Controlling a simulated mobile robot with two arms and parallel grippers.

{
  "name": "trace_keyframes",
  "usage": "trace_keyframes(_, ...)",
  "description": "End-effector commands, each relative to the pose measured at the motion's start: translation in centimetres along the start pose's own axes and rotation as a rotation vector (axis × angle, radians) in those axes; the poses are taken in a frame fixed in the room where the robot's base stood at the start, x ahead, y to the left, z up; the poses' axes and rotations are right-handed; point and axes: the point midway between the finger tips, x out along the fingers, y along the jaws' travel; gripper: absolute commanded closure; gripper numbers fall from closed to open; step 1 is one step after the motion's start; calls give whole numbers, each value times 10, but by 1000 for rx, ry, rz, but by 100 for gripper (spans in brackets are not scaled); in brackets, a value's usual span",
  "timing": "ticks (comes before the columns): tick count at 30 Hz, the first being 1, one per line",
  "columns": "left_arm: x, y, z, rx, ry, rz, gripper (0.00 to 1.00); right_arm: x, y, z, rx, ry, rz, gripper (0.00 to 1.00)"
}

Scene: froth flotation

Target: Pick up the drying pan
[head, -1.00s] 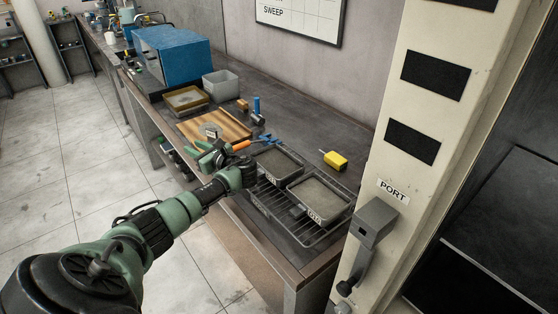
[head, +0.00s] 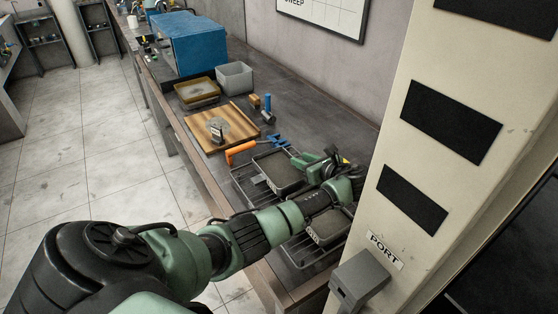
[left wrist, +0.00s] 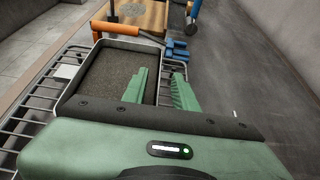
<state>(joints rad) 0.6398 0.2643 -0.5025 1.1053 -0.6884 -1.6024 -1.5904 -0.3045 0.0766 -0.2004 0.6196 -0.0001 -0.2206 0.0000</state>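Two grey rectangular drying pans stand on a wire rack (head: 247,188). The far pan (head: 262,178) holds dark grey granular material; it fills the middle of the left wrist view (left wrist: 79,82). The near pan (head: 312,237) is partly hidden under my left arm. My left gripper (head: 308,162) is above the right side of the far pan. Contact cannot be told. My right gripper is not in view.
An orange-handled tool (head: 240,151) with a blue head lies just beyond the far pan. Behind it are a wooden board (head: 205,135), a tan tray (head: 188,99), a grey bin (head: 234,78) and a blue box (head: 190,45). The PORT column (head: 385,250) stands close on the right.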

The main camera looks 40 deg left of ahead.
Motion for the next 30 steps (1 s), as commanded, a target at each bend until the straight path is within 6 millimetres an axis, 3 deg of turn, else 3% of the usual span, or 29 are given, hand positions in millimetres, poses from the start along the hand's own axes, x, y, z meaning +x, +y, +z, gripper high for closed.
trace_keyframes(5, 27, 4, 1, 3, 0, 3, 72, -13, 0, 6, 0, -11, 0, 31)
trace_keyframes(9, 44, 4, -1, 1, 0, 2, 72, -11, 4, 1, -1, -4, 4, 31)
trace_keyframes(17, 48, 3, -2, 0, 1, -1, 72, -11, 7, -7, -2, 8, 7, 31)
trace_keyframes(18, 48, 3, -2, 0, 1, -1, 75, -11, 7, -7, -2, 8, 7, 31)
trace_keyframes(21, 48, 3, -2, 0, 1, -1, 100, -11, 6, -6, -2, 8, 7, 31)
trace_keyframes(30, 47, 3, -2, 0, 1, 0, 100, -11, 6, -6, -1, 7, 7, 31)
